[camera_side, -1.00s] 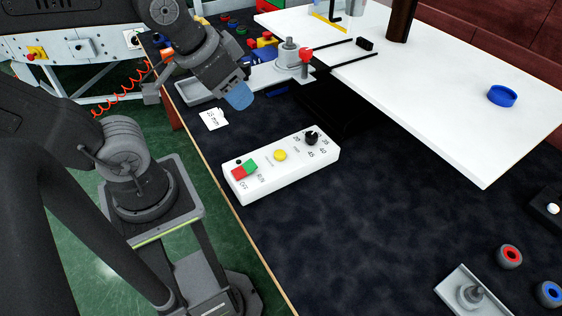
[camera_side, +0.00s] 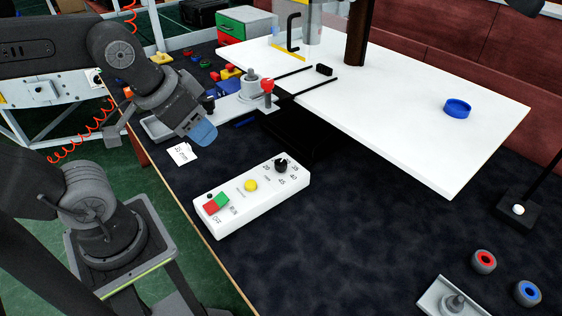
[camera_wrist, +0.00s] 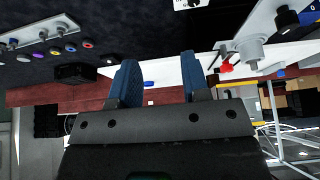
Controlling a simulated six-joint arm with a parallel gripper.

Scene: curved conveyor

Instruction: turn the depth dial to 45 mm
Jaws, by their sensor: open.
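The depth dial (camera_side: 281,165) is a black knob at the far right end of a white control box (camera_side: 248,212) on the dark bench. Printed numbers, including 20, 35, 40 and 45, surround it. Its pointer direction is too small to tell. The box also carries a yellow button (camera_side: 251,186) and a red-green switch (camera_side: 216,203). My gripper (camera_side: 204,134), with blue fingertips, is above the bench, up and left of the dial and apart from it. The wrist view shows its two fingers (camera_wrist: 159,80) spread with nothing between them.
A small white card (camera_side: 182,153) with writing lies near my gripper. A white tabletop (camera_side: 400,110) with a blue ring (camera_side: 457,109) stands behind the box. A red-knobbed lever (camera_side: 267,86) stands behind my gripper.

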